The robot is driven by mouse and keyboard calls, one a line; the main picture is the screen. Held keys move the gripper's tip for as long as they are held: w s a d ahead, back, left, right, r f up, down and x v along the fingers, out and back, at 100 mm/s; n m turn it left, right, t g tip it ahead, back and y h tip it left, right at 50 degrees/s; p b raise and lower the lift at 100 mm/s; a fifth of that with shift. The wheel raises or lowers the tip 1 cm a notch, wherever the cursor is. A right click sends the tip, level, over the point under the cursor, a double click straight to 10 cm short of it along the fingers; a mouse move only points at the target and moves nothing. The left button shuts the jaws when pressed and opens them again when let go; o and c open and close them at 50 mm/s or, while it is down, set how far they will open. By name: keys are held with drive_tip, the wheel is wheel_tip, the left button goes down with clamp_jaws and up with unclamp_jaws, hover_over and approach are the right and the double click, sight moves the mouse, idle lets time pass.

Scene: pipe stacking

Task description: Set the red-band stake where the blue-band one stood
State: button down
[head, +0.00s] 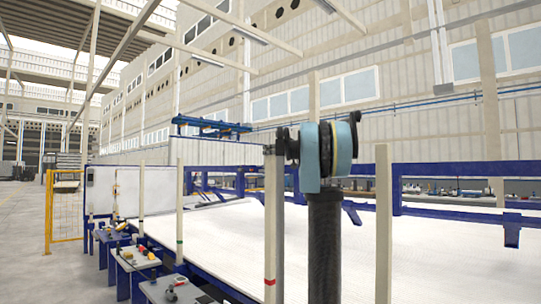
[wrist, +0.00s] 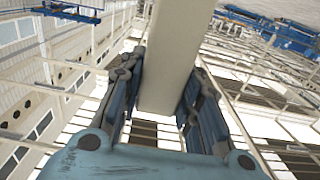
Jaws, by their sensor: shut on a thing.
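The red-band stake (head: 271,225) is a tall cream post, upright in the head view, with a red band low on it near the bottom edge of the picture. My gripper (head: 272,145) is shut on it near its top. In the wrist view, the cream shaft of the stake (wrist: 168,55) runs between the two fingers of my gripper (wrist: 163,85). The foot of the stake is below the picture, so I cannot tell whether it is seated or lifted. I see no blue band in either view.
A green-band stake (head: 180,215) stands to the left, with another pale stake (head: 141,200) farther off. A plain cream stake (head: 383,225) stands close on the right. A white bed with a blue frame (head: 440,255) lies behind. Small tables with parts (head: 140,258) line the left.

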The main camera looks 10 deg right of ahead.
drive_tip(key=shift+f, duration=1.15)
drive_tip(key=c, duration=1.1)
unclamp_jaws()
drive_tip(key=shift+s+d, duration=0.1)
drive_tip(key=v, duration=1.1)
drive_tip(key=shift+s+d, duration=0.2)
drive_tip(key=shift+s, duration=0.05)
drive_tip(key=shift+a+f, duration=0.1)
